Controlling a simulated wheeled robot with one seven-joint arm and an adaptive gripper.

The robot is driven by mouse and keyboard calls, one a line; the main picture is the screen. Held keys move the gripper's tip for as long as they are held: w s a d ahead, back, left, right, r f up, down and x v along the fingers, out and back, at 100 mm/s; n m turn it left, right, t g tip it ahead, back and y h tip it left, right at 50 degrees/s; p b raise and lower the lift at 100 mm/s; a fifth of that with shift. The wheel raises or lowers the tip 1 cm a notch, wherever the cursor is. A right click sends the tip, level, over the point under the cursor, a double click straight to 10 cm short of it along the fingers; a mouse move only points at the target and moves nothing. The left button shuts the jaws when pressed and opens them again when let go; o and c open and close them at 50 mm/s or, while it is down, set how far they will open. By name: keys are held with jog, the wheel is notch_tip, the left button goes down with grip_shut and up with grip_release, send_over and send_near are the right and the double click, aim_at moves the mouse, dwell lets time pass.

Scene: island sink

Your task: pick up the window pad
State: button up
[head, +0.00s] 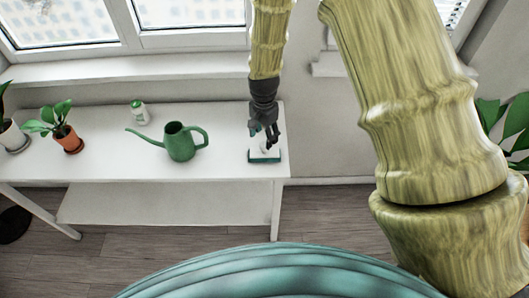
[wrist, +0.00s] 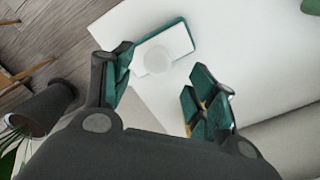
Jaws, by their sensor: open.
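The window pad (head: 256,156) lies flat near the right end of the white table in the head view. It is a teal-edged block with a white top; in the wrist view the window pad (wrist: 176,42) shows a pale round part on top. My gripper (head: 265,142) hangs just above the pad in the head view and partly covers it. In the wrist view my gripper (wrist: 160,88) is open, with its teal-padded fingers spread and nothing held. The pad shows beyond the gap between the fingers, closer to the left finger; contact with it cannot be told.
A window sill (head: 120,70) runs behind. The table top around the pad is mostly clear.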

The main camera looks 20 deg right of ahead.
aim_at(264, 150)
jog(key=shift+s+f+p, duration=0.2)
jog(key=shift+f+p, duration=0.65)
jog(key=shift+f, duration=0.35)
jog(key=shift+d+f+p, duration=0.1)
jog(key=shift+f+p, duration=0.3)
jog(key=shift+f, duration=1.05)
jog(key=c, duration=1.1)
